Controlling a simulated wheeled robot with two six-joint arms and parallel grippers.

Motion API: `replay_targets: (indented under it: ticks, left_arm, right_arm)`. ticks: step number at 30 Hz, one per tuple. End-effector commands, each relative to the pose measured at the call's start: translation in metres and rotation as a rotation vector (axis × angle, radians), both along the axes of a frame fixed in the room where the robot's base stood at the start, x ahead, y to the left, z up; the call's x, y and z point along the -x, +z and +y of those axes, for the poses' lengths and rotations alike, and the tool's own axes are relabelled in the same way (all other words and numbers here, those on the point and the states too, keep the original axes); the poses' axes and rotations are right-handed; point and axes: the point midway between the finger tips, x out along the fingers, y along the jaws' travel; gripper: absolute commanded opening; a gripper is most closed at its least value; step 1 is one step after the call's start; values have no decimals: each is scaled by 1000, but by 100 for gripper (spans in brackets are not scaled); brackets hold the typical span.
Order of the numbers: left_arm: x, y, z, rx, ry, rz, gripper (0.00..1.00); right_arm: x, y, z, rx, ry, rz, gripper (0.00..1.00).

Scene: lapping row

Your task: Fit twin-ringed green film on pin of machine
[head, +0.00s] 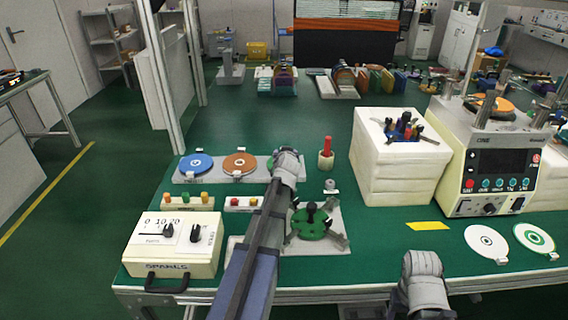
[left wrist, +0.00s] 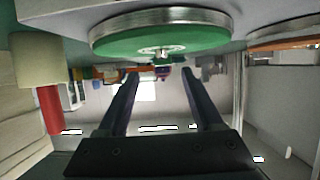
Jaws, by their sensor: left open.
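A white disc printed with green rings (head: 534,237) lies on the bench at the far right. In the left wrist view, a green disc with pale rings (left wrist: 165,42) and a metal rim is close beyond my left gripper (left wrist: 160,80). That gripper is open and empty, with the disc's metal hub ahead between its fingers. In the head view my left arm reaches over the bench to the disc row and its fingers are hidden. The machine (head: 494,170) with a display and buttons stands at the right, an orange disc on top. Its pin is not clear.
A blue disc (head: 196,166) and an orange disc (head: 240,164) sit on a grey plate. A red-topped bottle (head: 326,155), a green fixture (head: 312,223), a white foam stack (head: 391,170) and a spares box (head: 172,245) stand around. A white disc with black marking (head: 486,242) lies at right.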

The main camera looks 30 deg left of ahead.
Motion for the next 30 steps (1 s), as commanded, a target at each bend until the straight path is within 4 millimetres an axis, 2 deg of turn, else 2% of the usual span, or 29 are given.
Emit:
replay_targets:
  ticks: [11, 19, 30]
  left_arm:
    - [-36, -19, 28, 0, 1, 0, 68]
    - [-37, -18, 29, 0, 0, 0, 66]
    - [-37, -18, 28, 0, 0, 0, 25]
  right_arm:
    - [0, -19, 0, 0, 0, 0, 61]
    - [0, -18, 0, 0, 0, 0, 61]
    - [0, -18, 0, 0, 0, 0, 61]
